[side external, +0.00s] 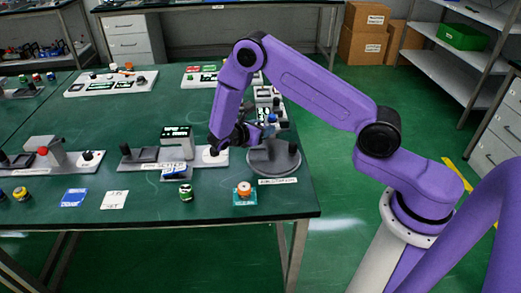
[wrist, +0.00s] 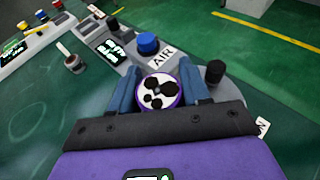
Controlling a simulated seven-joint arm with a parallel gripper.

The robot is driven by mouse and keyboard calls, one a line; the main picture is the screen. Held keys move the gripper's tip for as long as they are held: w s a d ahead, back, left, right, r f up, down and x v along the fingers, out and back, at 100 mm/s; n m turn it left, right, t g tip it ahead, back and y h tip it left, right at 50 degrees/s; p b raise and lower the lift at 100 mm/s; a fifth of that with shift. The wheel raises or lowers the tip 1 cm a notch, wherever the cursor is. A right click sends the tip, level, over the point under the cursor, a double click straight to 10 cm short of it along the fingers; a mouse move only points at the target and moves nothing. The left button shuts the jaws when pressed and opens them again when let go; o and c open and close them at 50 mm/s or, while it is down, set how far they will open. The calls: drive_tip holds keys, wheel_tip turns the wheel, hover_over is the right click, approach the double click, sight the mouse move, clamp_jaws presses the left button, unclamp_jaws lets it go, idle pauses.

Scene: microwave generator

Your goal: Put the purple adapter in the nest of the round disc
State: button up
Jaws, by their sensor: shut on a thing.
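The purple adapter (wrist: 158,92) shows in the wrist view as a round piece with a purple rim and a white face with black spots. My gripper (wrist: 160,88) is shut on it, one blue-grey finger on each side. In the side view my gripper (side external: 267,132) is above the grey round disc (side external: 272,162) near the table's right edge. The adapter is too small to make out there. The disc (wrist: 234,101) shows partly behind the right finger, with a black knob (wrist: 215,72). Its nest is not visible, and I cannot tell whether the adapter touches the disc.
A grey panel with a blue knob (wrist: 148,43) and an AIR label (wrist: 160,58) stands just beyond the gripper. A grey fixture (side external: 145,158) lies left of the disc. An orange-topped piece (side external: 244,188) and a green jar (side external: 186,193) stand in front.

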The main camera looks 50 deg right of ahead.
sight(262, 153)
drive_tip(key=shift+f, duration=3.7)
drive_tip(key=shift+f, duration=0.15)
drive_tip(key=o, duration=1.2)
